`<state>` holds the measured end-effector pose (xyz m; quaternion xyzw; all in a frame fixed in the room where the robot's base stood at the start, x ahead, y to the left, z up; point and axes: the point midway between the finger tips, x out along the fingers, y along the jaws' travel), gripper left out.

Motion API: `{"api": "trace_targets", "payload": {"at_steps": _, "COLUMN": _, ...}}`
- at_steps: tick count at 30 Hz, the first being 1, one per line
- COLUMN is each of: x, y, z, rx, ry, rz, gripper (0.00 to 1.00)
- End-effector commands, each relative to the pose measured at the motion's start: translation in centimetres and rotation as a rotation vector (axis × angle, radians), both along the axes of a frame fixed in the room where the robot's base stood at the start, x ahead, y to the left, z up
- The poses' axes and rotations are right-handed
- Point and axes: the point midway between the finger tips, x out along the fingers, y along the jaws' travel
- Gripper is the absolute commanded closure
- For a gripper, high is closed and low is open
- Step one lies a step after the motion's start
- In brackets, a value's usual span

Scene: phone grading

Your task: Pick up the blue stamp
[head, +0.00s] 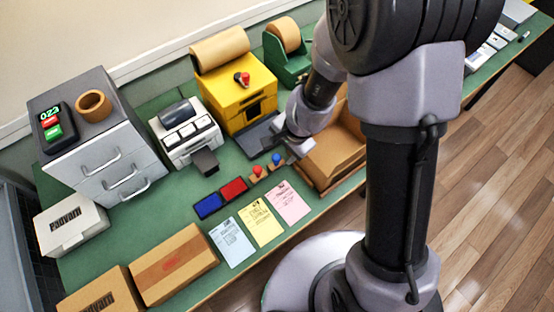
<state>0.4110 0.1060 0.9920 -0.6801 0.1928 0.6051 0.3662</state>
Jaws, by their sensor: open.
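The blue stamp (277,160), a small wooden block with a round blue knob, stands upright on the green table. A similar stamp with a red knob, the red stamp (257,172), stands just left of it. My gripper (288,149) is open and empty, just to the upper right of the blue stamp in the head view. The fingertips are small and partly hidden by the wrist. I cannot tell the exact gap or height between them and the stamp.
Blue (208,206) and red (234,189) ink pads lie left of the stamps, with several paper sheets (262,222) in front. A cardboard tray (318,172) is close on the right. A yellow machine (225,86) stands behind. Boxes and drawers occupy the left.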

Motion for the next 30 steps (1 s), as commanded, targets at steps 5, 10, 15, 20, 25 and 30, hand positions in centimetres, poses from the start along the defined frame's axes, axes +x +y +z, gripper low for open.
{"api": "trace_targets", "payload": {"at_steps": 5, "x": 0.5, "y": 0.5, "z": -2.5, "rx": 0.0, "ry": 0.0, "rz": 0.002, "gripper": 0.49}}
{"api": "trace_targets", "payload": {"at_steps": 10, "x": 1.5, "y": 1.3, "z": -5.8, "rx": 0.0, "ry": 0.0, "rz": 0.001, "gripper": 0.49}}
{"api": "trace_targets", "payload": {"at_steps": 15, "x": 1.8, "y": 1.6, "z": -7.1, "rx": 0.0, "ry": 0.0, "rz": 0.002, "gripper": 0.49}}
{"api": "trace_targets", "payload": {"at_steps": 20, "x": 1.8, "y": 1.6, "z": -6.8, "rx": 0.0, "ry": -0.001, "rz": 0.002, "gripper": 0.49}}
{"api": "trace_targets", "payload": {"at_steps": 25, "x": 1.8, "y": 1.6, "z": -6.8, "rx": 0.0, "ry": -0.001, "rz": 0.002, "gripper": 0.8}}
{"api": "trace_targets", "payload": {"at_steps": 30, "x": 1.8, "y": 1.6, "z": -6.8, "rx": 0.0, "ry": -0.001, "rz": 0.002, "gripper": 1.0}}
